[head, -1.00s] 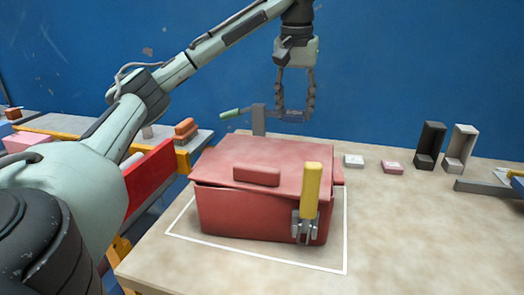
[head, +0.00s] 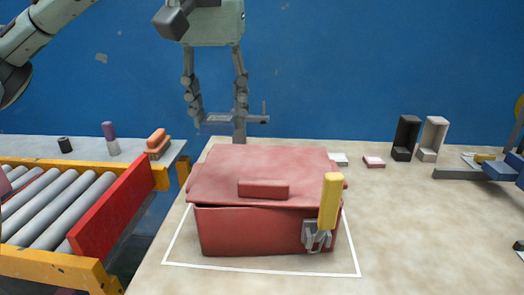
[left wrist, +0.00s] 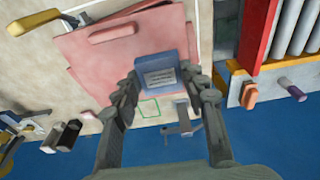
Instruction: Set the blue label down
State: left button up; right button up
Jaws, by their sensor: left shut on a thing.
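The blue label (left wrist: 155,68), a small block with a pale printed face, is between the fingertips of my left gripper (left wrist: 160,78) in the left wrist view. In the head view my left gripper (head: 217,112) hangs behind the red box (head: 265,230), and the label (head: 219,118) shows as a thin edge between its fingers. The gripper is shut on the label, held above the table. A green square outline (left wrist: 149,107) lies on the table just past the label in the left wrist view. My right gripper is not in view.
The box's lid (head: 265,170) sits askew; a yellow-handled clamp (head: 330,202) stands at its front right. A grey post (head: 240,132) stands close to the gripper. A roller conveyor (head: 60,210) is at left. Small blocks (head: 374,162) and open holders (head: 405,138) stand at the back right.

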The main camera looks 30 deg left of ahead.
pick_arm(q)
send_over(267, 163)
jog(key=f, duration=0.5)
jog(key=shift+s+d+f, duration=0.1)
jog(key=shift+s+f, duration=0.15)
jog(key=shift+f, duration=1.95)
jog(key=shift+f, duration=0.1)
jog(key=o, duration=0.6)
jog(key=shift+f, duration=0.15)
jog(key=o, duration=0.4)
jog(key=shift+o, duration=0.2)
notch_tip(267, 163, up, 12)
jog(key=s, duration=0.1)
jog(key=shift+s+d+r, duration=0.2)
jog(key=shift+s+d, duration=0.1)
jog(key=shift+d, duration=0.1)
